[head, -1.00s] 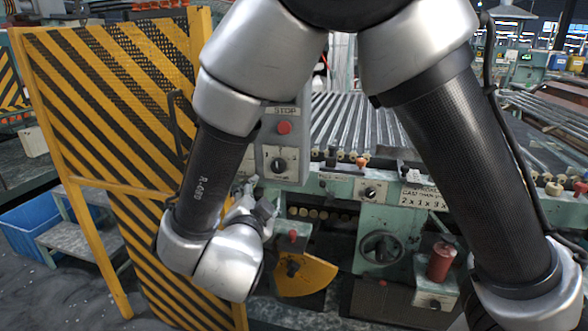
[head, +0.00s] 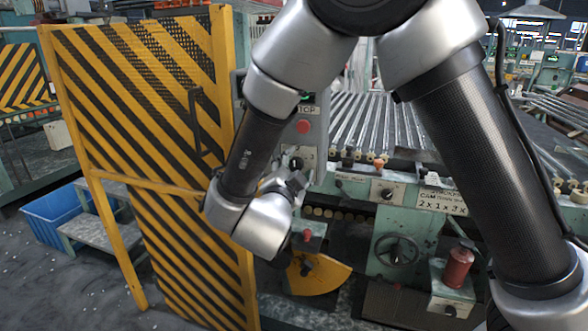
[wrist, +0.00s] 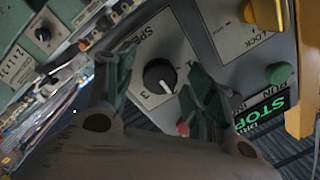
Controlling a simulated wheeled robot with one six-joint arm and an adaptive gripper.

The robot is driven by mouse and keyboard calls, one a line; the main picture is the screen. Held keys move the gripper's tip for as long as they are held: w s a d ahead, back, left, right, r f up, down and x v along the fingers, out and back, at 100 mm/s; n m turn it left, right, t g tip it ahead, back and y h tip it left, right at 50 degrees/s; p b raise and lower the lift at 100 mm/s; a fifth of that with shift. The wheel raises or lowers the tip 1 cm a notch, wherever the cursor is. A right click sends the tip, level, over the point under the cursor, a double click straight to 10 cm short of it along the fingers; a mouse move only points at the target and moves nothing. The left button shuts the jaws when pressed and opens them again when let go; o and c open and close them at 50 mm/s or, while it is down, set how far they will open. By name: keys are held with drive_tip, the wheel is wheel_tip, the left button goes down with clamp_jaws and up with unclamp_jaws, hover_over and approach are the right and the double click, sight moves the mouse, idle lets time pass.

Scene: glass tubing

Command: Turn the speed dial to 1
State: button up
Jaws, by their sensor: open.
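The speed dial (wrist: 160,76) is a round black knob with a white pointer mark, on a pale plate marked SPEED in the wrist view. The pointer aims toward the lower right of that picture. A 3 shows beside the knob; the other numbers are hidden or unclear. My gripper (wrist: 160,68) is open, with one green-grey finger on each side of the knob in the picture. I cannot tell whether either finger touches it. In the head view the dial (head: 296,163) is partly hidden behind my gripper (head: 293,181), on the grey panel below the STOP sign.
A red button (head: 303,126) sits above the dial. A yellow-black striped barrier (head: 150,130) stands close left of my arm. Another dial (head: 387,194) lies right.

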drive_tip(key=c, duration=1)
drive_tip(key=n, duration=0.5)
drive_tip(key=shift+n+g, duration=0.3)
drive_tip(key=shift+n, duration=0.1)
drive_tip(key=n, duration=0.5)
drive_tip(key=shift+g+h, duration=0.3)
drive_tip(key=shift+n, duration=0.3)
drive_tip(key=o, duration=1)
drive_tip(key=shift+s, duration=0.15)
